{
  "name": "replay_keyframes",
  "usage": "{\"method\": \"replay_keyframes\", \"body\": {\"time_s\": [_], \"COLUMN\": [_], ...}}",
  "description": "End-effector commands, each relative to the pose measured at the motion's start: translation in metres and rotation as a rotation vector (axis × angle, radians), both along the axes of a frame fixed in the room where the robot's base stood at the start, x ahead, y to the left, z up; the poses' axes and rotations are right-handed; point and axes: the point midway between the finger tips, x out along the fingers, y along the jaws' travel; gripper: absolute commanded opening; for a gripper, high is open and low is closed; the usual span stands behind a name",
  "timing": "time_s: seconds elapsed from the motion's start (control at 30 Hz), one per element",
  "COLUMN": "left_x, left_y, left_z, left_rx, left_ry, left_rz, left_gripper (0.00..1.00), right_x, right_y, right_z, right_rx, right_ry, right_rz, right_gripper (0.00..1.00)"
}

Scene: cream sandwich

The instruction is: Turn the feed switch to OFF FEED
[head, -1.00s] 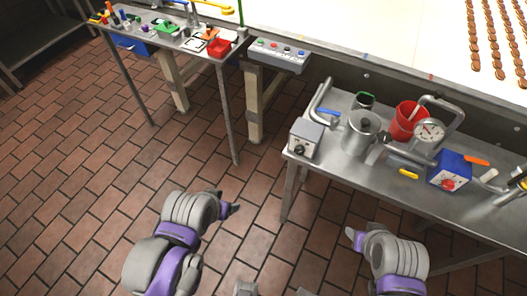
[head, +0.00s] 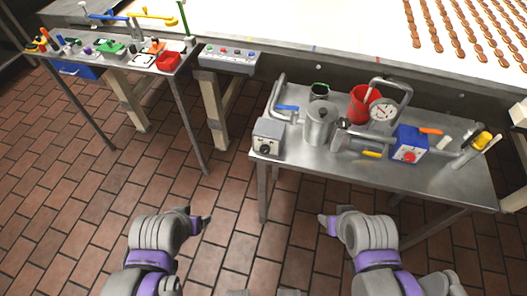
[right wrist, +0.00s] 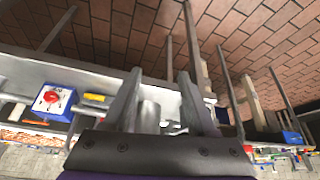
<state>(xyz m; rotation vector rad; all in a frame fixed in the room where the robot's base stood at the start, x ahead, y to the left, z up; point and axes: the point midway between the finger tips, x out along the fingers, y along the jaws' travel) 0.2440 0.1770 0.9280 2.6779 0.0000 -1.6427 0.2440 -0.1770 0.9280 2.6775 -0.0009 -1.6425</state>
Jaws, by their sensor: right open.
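Two boxes with knobs stand on the metal table at right; I cannot read a label on either. A grey box with a black knob (head: 268,140) is at the table's near left corner. A blue box with a red knob (head: 408,145) is further right; it also shows in the right wrist view (right wrist: 50,101). My left gripper (head: 206,223) is low over the floor, left of the table; its finger gap is not clear. My right gripper (head: 325,225) is in front of the table's near edge, apart from both boxes. Its fingers (right wrist: 160,78) are open and empty.
The metal table (head: 300,172) also holds a steel pot (head: 319,126), a red cup (head: 362,105), pipes and a gauge (head: 383,111). A button panel (head: 229,57) sits on the conveyor's edge. A cluttered side table (head: 184,57) stands left. Brick floor (head: 235,185) is clear between the tables.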

Motion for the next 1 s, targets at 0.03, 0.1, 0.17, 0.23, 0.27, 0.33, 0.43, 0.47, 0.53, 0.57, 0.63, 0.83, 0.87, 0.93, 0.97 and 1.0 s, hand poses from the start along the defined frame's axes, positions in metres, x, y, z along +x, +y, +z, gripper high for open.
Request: {"method": "replay_keyframes", "body": {"time_s": [0.03,0.1,0.17,0.23,0.27,0.33,0.43,0.47,0.53,0.57,0.63,0.83,0.87,0.93,0.97,1.0], "left_x": [-0.001,-0.003,-0.006,-0.011,-0.013,-0.016,-0.019,-0.019,-0.020,-0.020,-0.020,-0.017,-0.017,-0.017,-0.017,-0.016], "left_y": [0.000,0.000,0.000,0.000,0.000,0.000,0.000,0.000,0.000,0.000,0.000,0.000,0.000,0.000,0.000,0.000], "left_z": [-0.002,-0.011,-0.023,-0.042,-0.051,-0.073,-0.101,-0.110,-0.130,-0.138,-0.158,-0.200,-0.203,-0.209,-0.210,-0.211], "left_rx": [0.000,0.000,0.000,0.000,0.000,0.000,0.000,0.000,0.000,0.000,0.000,0.000,0.000,0.000,0.000,0.000], "left_ry": [0.001,0.006,0.012,0.020,0.024,0.031,0.041,0.043,0.050,0.052,0.059,0.074,0.075,0.077,0.077,0.078], "left_rz": [0.000,0.000,0.000,0.000,0.000,0.000,0.000,0.000,0.000,0.000,0.000,0.000,0.000,0.000,0.000,0.000], "left_gripper": [0.74,0.74,0.74,0.74,0.74,0.74,0.74,0.74,0.74,0.74,0.74,0.74,0.74,0.74,0.74,0.74], "right_x": [0.000,0.001,0.005,0.014,0.019,0.037,0.069,0.078,0.101,0.110,0.127,0.146,0.146,0.144,0.144,0.144], "right_y": [0.000,0.000,-0.001,-0.002,-0.002,0.001,0.015,0.022,0.043,0.055,0.085,0.170,0.180,0.195,0.200,0.204], "right_z": [-0.002,-0.011,-0.024,-0.042,-0.050,-0.066,-0.081,-0.084,-0.089,-0.091,-0.092,-0.088,-0.086,-0.083,-0.081,-0.079], "right_rx": [-0.005,-0.030,-0.074,-0.151,-0.190,-0.287,-0.414,-0.446,-0.507,-0.525,-0.552,-0.518,-0.507,-0.487,-0.481,-0.475], "right_ry": [0.002,0.011,0.018,0.017,0.010,-0.031,-0.143,-0.187,-0.308,-0.366,-0.510,-0.874,-0.912,-0.978,-0.998,-1.018], "right_rz": [0.001,0.002,0.003,-0.001,-0.003,-0.014,-0.029,-0.034,-0.042,-0.044,-0.047,-0.036,-0.034,-0.030,-0.029,-0.028], "right_gripper": [0.69,0.74,0.74,0.74,0.74,0.74,0.74,0.74,0.74,0.74,0.74,0.74,0.74,0.74,0.74,0.74]}}
